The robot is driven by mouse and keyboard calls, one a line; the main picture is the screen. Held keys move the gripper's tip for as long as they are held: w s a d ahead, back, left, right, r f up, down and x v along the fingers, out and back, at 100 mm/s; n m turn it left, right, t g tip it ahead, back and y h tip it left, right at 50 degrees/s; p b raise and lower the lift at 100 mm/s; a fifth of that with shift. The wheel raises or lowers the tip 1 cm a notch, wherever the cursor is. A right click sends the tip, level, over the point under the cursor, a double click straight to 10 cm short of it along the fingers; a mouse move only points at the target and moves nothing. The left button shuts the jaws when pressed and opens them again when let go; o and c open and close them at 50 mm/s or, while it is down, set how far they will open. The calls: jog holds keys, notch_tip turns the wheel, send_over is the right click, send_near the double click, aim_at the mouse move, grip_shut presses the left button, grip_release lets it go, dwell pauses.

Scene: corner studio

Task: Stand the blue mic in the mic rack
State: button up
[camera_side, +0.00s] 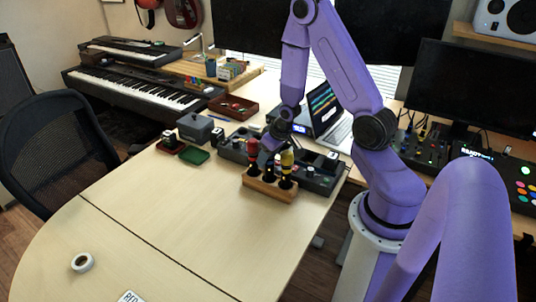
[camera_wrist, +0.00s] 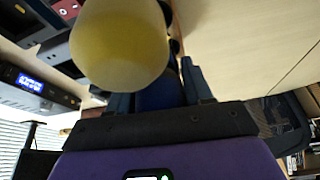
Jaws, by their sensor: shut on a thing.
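The mic rack (camera_side: 262,190) is a low wooden block near the right edge of the light table. A red mic (camera_side: 253,151) stands at its left and a yellow mic (camera_side: 286,162) at its right. The yellow mic's pale round head (camera_wrist: 120,45) looms large in the wrist view and covers part of my fingers' surroundings. My gripper (camera_wrist: 160,88) is shut on the blue mic (camera_wrist: 160,94), seen as a blue body between the fingers. In the side view my gripper (camera_side: 273,143) is at the rack, between the red and yellow mics. Whether the blue mic is seated is hidden.
Dark mixer gear (camera_side: 318,177) lies right behind the rack, with a laptop (camera_side: 335,125) beyond. A green tray (camera_side: 195,156) and a grey box (camera_side: 195,127) are at the left. A tape roll (camera_side: 82,262) lies in front; the table's middle is clear.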

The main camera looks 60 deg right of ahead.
jog(key=shift+f, duration=0.5)
jog(key=o, duration=1.4)
jog(key=shift+r, duration=3)
